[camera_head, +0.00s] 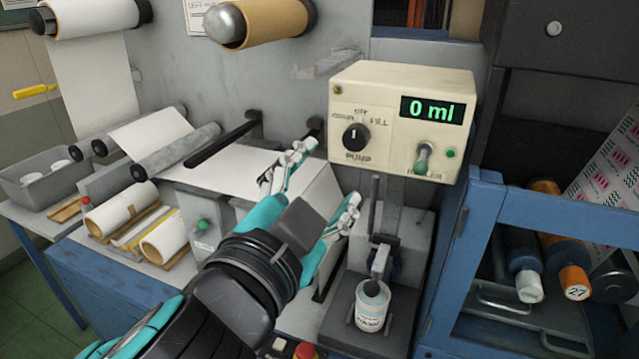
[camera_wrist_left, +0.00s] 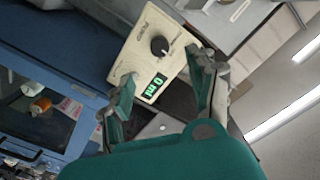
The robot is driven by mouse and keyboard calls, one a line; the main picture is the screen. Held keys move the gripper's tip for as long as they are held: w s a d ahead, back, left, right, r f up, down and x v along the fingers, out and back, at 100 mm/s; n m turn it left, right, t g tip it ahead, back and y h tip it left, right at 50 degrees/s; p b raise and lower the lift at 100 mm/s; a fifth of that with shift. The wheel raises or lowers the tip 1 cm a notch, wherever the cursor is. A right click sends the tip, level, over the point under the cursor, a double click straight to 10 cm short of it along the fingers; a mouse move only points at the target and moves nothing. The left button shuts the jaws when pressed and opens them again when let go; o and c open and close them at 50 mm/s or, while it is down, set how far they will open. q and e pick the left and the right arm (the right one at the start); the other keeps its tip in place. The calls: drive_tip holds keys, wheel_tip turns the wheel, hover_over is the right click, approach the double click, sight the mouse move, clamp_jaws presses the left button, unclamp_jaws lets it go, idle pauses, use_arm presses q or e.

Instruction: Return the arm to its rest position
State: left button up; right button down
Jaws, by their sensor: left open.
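My left gripper (camera_head: 322,188) reaches up from the bottom of the head view. Its two fingers are spread apart with nothing between them. It is left of and a little below a cream control box (camera_head: 390,120), apart from it as far as I can tell. The box has a black knob, a green-tipped toggle switch and a display reading 0 ml. In the left wrist view my left gripper (camera_wrist_left: 163,88) is open, and the box (camera_wrist_left: 143,60) shows beyond its fingers. My right gripper is in neither view.
A white labelled bottle (camera_head: 372,306) stands under the dispenser below the box. A blue-framed cabinet (camera_head: 470,255) with coloured rolls is at the right. Rollers with white web (camera_head: 150,130) and a grey bin (camera_head: 50,180) are at the left. A red button (camera_head: 305,351) is at the bottom.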

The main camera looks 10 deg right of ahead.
use_arm(q)
drive_tip(key=shift+s+a, duration=0.2)
